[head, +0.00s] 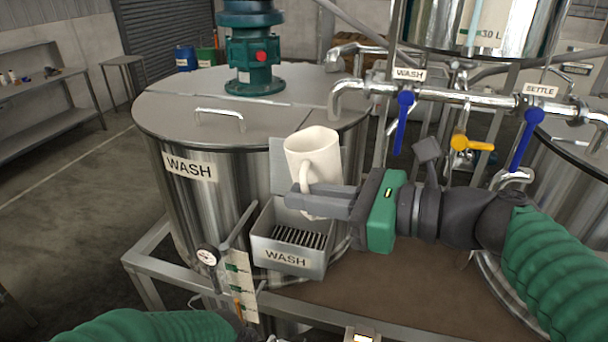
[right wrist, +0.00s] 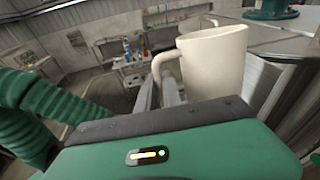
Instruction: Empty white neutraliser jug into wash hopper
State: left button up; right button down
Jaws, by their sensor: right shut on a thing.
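The white jug (head: 314,160) is nearly upright, with a slight tilt, above the back of the wash hopper. My right gripper (head: 305,200) is shut on its handle. The jug also shows in the right wrist view (right wrist: 212,65), beyond the gripper body; its contents cannot be seen. The wash hopper (head: 288,258) is a metal box labelled WASH with a dark slatted grate inside. It sits at the front of the wash tank (head: 240,190). My left arm shows at the bottom edge of the head view, but its gripper fingers are not visible.
Pipes with blue-handled valves (head: 404,115) and a yellow-handled valve (head: 470,143) stand behind my right arm. A gauge (head: 208,256) and hanging tags (head: 240,280) are left of the hopper. A metal frame (head: 160,265) runs below. A green motor (head: 252,50) tops the tank.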

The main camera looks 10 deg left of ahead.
jog(key=shift+w+d+f+h+p, duration=0.2)
jog(key=shift+w+h+p, duration=0.3)
jog(key=shift+p, duration=0.45)
jog(key=shift+w+d+f+h+p, duration=0.1)
jog(key=shift+w+d+h+p, duration=0.25)
jog(key=shift+h+p, duration=0.45)
jog(key=f+h+p, duration=0.1)
jog(key=h+p, duration=0.4)
jog(key=p, duration=0.1)
jog(key=a+f+n+h+p, duration=0.1)
jog(key=h+p, duration=0.5)
jog(key=p, duration=0.1)
jog(key=a+f+n+h+p, duration=0.1)
jog(key=h+p, duration=0.5)
jog(key=p, duration=0.1)
jog(key=shift+s+f, duration=0.25)
jog(key=shift+f, duration=0.05)
jog(key=shift+s, duration=0.1)
dwell(3.9)
